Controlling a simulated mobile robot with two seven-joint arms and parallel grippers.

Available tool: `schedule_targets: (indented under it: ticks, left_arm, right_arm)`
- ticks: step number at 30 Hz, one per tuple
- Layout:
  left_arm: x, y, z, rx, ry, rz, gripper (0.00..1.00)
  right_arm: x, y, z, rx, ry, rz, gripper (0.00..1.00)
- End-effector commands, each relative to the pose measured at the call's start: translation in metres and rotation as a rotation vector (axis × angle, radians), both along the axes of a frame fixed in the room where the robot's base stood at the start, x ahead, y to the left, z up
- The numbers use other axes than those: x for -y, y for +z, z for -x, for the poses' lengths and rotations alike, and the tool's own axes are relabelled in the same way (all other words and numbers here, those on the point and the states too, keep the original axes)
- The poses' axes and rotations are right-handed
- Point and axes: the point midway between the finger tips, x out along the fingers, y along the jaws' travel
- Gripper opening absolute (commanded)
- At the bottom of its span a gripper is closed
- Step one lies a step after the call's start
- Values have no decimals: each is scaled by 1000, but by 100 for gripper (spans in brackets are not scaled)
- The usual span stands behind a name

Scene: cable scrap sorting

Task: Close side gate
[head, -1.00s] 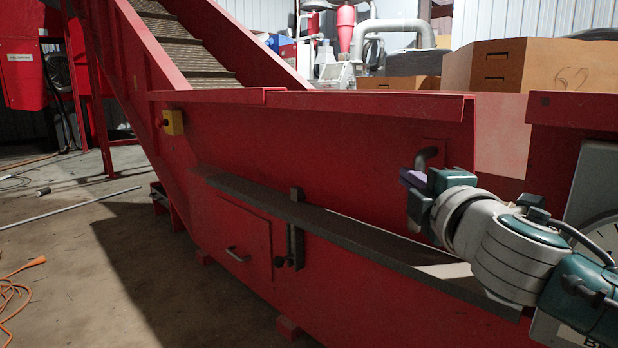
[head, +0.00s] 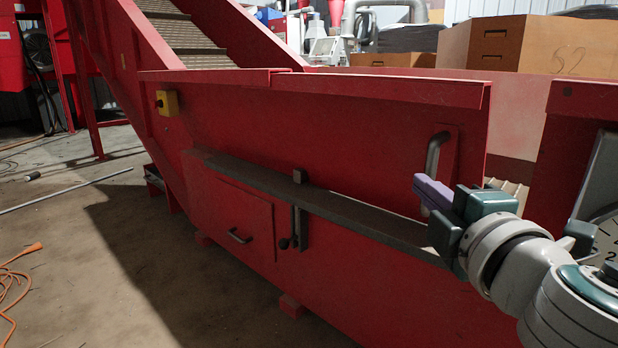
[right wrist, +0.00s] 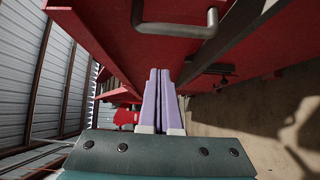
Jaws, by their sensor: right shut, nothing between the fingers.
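The side gate appears to be the long red panel (head: 380,140) with a bent grey handle (head: 436,160) near its right end. A gap shows between the panel's right edge and a red post (head: 575,110). My right gripper (head: 425,185) has its purple fingers shut and empty, just in front of the handle's lower part; contact cannot be told. In the right wrist view, the shut fingers (right wrist: 158,75) point along the red panel, with the handle (right wrist: 178,28) beyond and above them. My left gripper is not in view.
A dark ledge (head: 340,212) runs along the panel below the handle. A small hatch (head: 232,220) and a latch lever (head: 296,238) sit low on the red side. Cardboard boxes (head: 495,48) stand behind.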

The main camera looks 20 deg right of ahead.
Motion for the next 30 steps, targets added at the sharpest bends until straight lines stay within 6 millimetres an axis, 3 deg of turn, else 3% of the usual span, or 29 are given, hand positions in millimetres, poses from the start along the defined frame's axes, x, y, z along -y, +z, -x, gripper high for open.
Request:
schedule_targets:
  ticks: [6,9,15,20,25,30]
  left_arm:
    - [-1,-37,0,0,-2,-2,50]
    - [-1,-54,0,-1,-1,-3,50]
    - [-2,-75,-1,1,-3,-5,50]
    - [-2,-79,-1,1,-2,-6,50]
    - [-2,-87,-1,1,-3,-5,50]
    - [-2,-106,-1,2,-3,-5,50]
  right_arm:
    - [-12,-72,-42,-85,-244,-103,0]
    - [-27,-87,-59,-108,-385,-103,0]
    - [-46,-66,-69,-48,-614,-22,0]
    - [-48,-49,-67,-2,-697,17,0]
    - [-34,-48,-74,4,-708,20,0]
    - [-4,-51,-91,4,-709,20,0]
